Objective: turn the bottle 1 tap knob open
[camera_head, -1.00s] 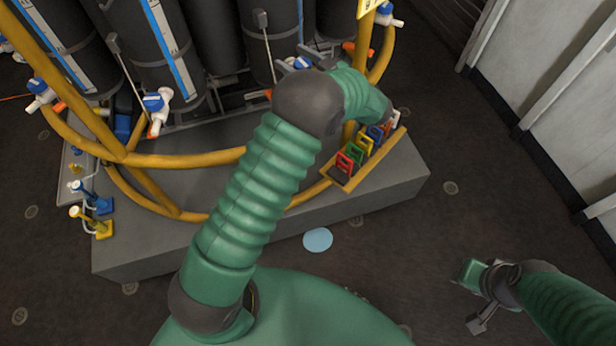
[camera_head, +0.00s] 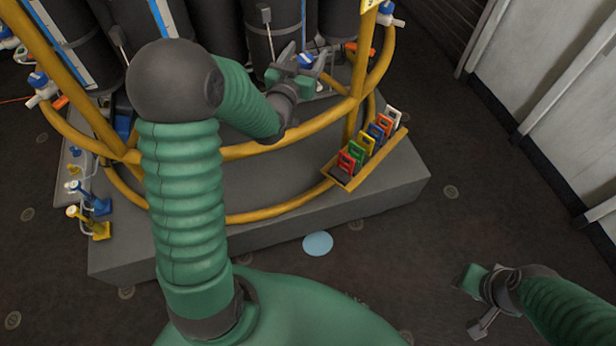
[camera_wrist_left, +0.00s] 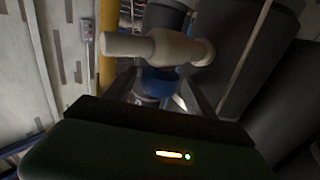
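Several dark bottles stand in the rack, with white taps and blue knobs. My left gripper (camera_head: 305,62) is at one tap by the rack's yellow hoop. A blue tap knob (camera_head: 306,60) shows between its spread fingers. In the left wrist view the blue knob (camera_wrist_left: 160,82) lies between the two fingertips (camera_wrist_left: 158,92), under a white tap body (camera_wrist_left: 150,46). The fingers look apart, and I cannot tell whether they touch the knob. No bottle number is readable. My right gripper (camera_head: 476,300) is open and empty over the floor at the right.
Yellow hoops (camera_head: 290,143) curve around the rack above a grey plinth (camera_head: 240,236). A yellow tray (camera_head: 372,160) of coloured tags is on the plinth's right end. Small blue and yellow fittings (camera_head: 90,200) stand at its left. A pale blue disc (camera_head: 317,243) lies on the floor.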

